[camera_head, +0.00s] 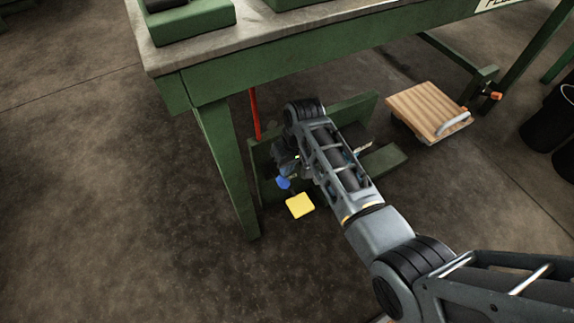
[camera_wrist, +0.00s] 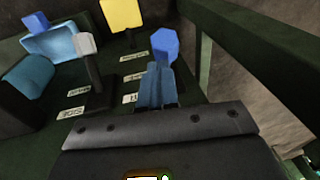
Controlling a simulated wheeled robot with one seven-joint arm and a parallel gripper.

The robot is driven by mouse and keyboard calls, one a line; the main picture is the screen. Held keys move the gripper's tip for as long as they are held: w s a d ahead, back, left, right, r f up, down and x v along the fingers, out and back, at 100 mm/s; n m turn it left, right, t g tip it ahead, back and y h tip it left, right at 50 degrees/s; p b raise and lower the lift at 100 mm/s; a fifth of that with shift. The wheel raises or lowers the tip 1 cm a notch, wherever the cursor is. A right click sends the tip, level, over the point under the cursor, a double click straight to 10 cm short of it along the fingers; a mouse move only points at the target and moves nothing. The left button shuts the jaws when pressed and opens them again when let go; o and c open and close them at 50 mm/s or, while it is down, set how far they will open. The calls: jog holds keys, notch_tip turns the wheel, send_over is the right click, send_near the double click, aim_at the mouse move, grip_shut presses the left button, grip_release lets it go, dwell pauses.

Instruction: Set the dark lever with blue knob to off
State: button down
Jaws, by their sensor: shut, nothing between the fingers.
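The blue knob (camera_wrist: 165,43) stands just beyond my fingertips in the wrist view. In the head view the blue knob (camera_head: 283,182) shows at the left of my gripper, low beside the green bench leg. Its dark lever is mostly hidden behind my fingers in the wrist view. My gripper (camera_wrist: 156,68) is shut and empty, its fingertips close to the knob's lower left side; I cannot tell whether they touch. In the head view my own arm hides most of the fingers.
A yellow square knob (camera_wrist: 122,14) and a pale grey knob (camera_wrist: 85,44) stand nearby among small labels. Blue parts (camera_wrist: 50,40) lie at the left. A green rail (camera_wrist: 240,45) runs along the right. The bench top (camera_head: 300,24) overhangs; a red rod (camera_head: 255,115) stands behind.

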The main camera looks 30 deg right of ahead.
jog(key=shift+s, duration=0.1)
jog(key=shift+s+f+t+p, duration=0.6)
jog(key=shift+s+t, duration=0.25)
jog(key=shift+t, duration=0.15)
notch_tip(320, 180, down, 6)
jog(key=s+t+b, duration=0.3)
jog(key=t+b, duration=0.1)
jog(key=t, duration=0.1)
jog(key=shift+f+n+t+b, duration=0.25)
jog(key=shift+n+t+b, duration=0.05)
jog(key=shift+n+t, duration=0.1)
jog(key=shift+r+p, duration=0.8)
